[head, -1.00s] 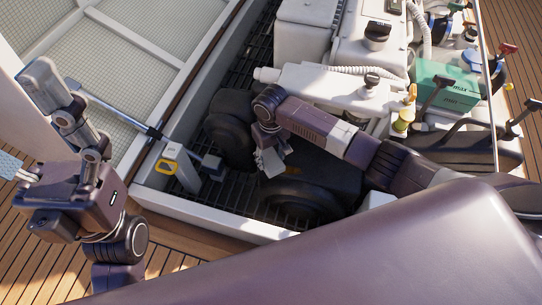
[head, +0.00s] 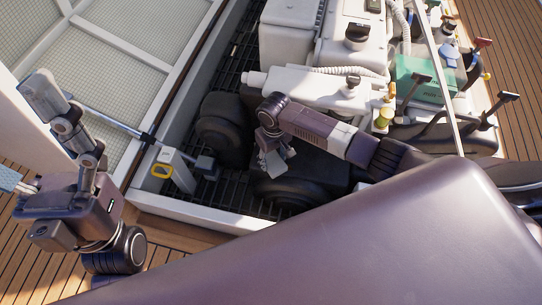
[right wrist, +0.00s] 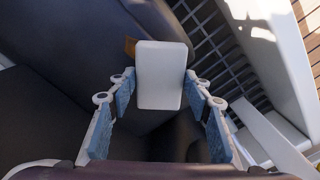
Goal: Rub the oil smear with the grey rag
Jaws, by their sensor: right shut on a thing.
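My right gripper (head: 273,160) is low in the hatch, over dark rounded parts. In the right wrist view its fingers (right wrist: 160,88) with blue pads stand on both sides of a pale grey, flat, rounded block, which looks like the folded grey rag (right wrist: 161,75), and are shut on it. A small brown patch (right wrist: 130,45) shows at the rag's upper left edge; I cannot tell whether it is the oil smear. My left gripper (head: 12,182) is cut off by the left edge of the head view, so its jaws are unclear.
White engine blocks (head: 290,35) and a green box (head: 418,78) stand at the back right. A dark grating (head: 240,60) lines the hatch floor. The pale hatch rim (head: 225,217) runs in front.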

